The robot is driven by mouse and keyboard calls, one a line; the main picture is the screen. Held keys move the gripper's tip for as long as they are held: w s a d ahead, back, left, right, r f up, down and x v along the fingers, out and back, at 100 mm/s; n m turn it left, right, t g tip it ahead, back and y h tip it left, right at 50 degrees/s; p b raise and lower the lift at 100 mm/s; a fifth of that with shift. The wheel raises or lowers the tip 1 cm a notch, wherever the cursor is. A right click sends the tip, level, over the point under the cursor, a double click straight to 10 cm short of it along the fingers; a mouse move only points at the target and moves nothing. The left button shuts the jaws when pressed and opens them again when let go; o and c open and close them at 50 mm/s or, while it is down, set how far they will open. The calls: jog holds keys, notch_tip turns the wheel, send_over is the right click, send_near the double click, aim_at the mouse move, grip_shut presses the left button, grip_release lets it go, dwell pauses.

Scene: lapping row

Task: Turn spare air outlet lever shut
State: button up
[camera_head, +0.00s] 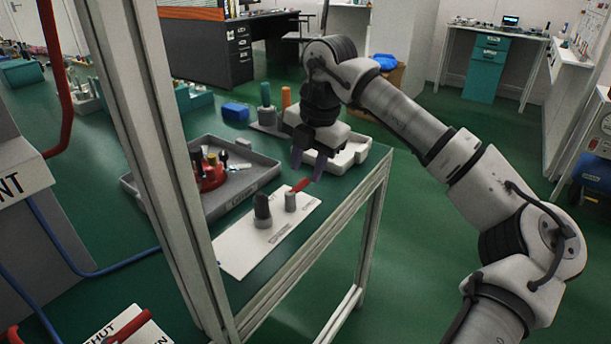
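A white plate (240,250) lies on the green bench top, with printing too small to read. On it stand a dark knob (263,211) and a shorter grey post (291,201) with a small red lever (301,186) at its top, pointing up and right. My gripper (308,168) points down just above and behind the red lever. Its two fingers are apart with nothing seen between them; I cannot tell whether either touches the lever. Another red lever (130,326) lies over a white plate marked SHUT (98,338) at the lower left, partly cut off. Which one is the spare outlet is unclear.
A grey tray (258,169) with a red round part (210,174) stands left of my gripper. A white tray (352,152) is behind it. A pale frame post (160,150) rises in front of the bench. Blue hoses (85,273) run at left. Green floor is open at right.

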aim_at(298, 191)
jog(key=shift+w+a+f, duration=0.1)
jog(key=shift+a+f, duration=0.05)
jog(key=shift+f, duration=0.55)
jog(key=shift+w+a+f, duration=0.1)
jog(key=shift+f, duration=0.55)
jog(key=shift+c, duration=0.4)
grip_shut()
